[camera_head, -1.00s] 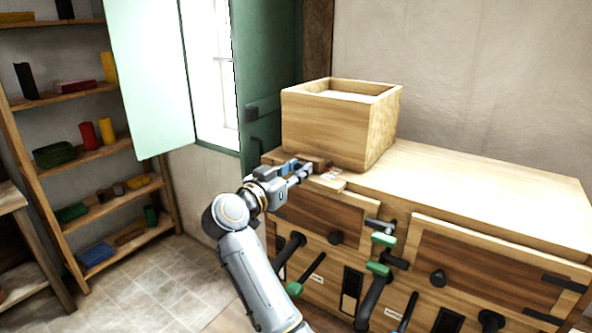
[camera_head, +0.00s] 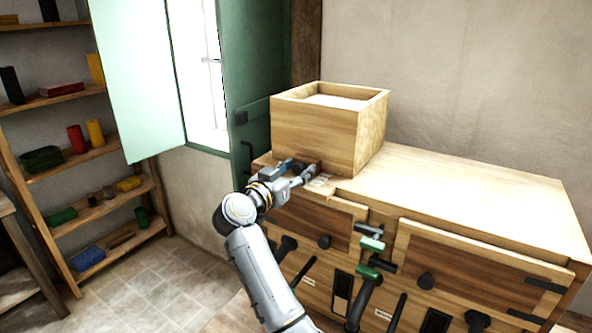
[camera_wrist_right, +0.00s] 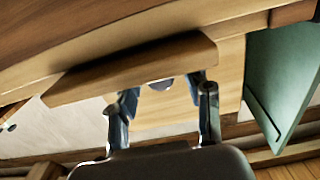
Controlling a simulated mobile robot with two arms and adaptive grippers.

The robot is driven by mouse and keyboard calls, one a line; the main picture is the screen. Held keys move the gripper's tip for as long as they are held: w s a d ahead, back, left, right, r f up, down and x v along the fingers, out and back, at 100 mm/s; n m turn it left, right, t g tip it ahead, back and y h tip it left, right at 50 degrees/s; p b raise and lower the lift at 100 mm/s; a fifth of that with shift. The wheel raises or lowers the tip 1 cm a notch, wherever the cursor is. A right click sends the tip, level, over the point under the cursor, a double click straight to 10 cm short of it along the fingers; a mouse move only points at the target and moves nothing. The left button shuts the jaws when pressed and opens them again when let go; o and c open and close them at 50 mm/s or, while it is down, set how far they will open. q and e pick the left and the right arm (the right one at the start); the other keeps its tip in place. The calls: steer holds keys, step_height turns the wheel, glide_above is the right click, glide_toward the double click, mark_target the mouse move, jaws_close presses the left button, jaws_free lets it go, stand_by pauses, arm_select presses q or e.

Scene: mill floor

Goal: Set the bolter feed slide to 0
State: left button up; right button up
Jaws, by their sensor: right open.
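A wooden hopper box (camera_head: 315,129) stands on the left end of a wooden cabinet. At its foot is a dark wooden piece (camera_head: 311,163), which may be the feed slide; my gripper partly hides it. A pale plate with small marks (camera_head: 321,181) lies beside it; I cannot read the marks. My right gripper (camera_head: 306,174) is open at the front foot of the box. In the right wrist view a wooden bar (camera_wrist_right: 135,69) lies across just beyond the two open fingers (camera_wrist_right: 165,98). A small grey round part (camera_wrist_right: 161,84) shows between them; contact cannot be told. My left gripper is not in view.
The cabinet top (camera_head: 465,198) is bare to the right. Its front carries green-gripped levers (camera_head: 371,244), black knobs (camera_head: 426,281) and slots. A green shutter (camera_head: 262,85) stands behind the box. A shelf of coloured goods (camera_head: 85,150) is at the left.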

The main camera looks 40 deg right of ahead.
steer(key=shift+a, duration=0.2)
steer(key=shift+s+a, duration=0.15)
steer(key=shift+a, duration=0.2)
steer(key=v, duration=0.6)
steer(key=shift+s+a, duration=0.15)
